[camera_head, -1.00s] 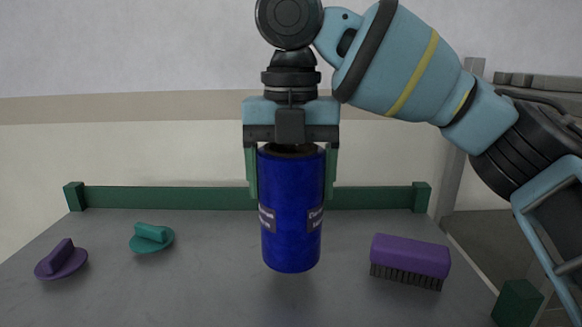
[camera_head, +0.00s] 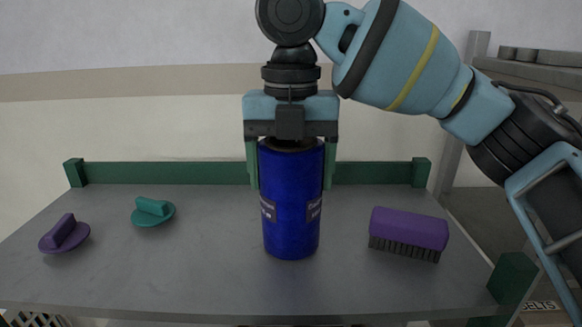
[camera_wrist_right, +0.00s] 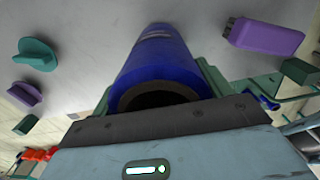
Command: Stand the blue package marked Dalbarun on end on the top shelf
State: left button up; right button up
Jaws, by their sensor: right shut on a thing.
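The blue package (camera_head: 290,210) is an upright cylinder with small labels, whose print is too small to read surely. My right gripper (camera_head: 291,180) is shut on its upper part from above, one finger on each side. The package is over the middle of the grey shelf (camera_head: 180,270); I cannot tell for sure whether its lower end touches the surface. In the right wrist view the package (camera_wrist_right: 155,55) points away from the gripper, with its dark hollow end nearest. My left gripper is not in view.
A purple brush (camera_head: 408,230) lies right of the package. A teal knobbed disc (camera_head: 152,212) and a purple one (camera_head: 64,235) lie to the left. A green rail (camera_head: 160,173) runs along the back edge. The shelf front is clear.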

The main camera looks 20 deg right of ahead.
jog(key=o, duration=1.2)
jog(key=shift+c, duration=0.2)
notch_tip(320, 180, up, 8)
jog(key=shift+f, duration=0.1)
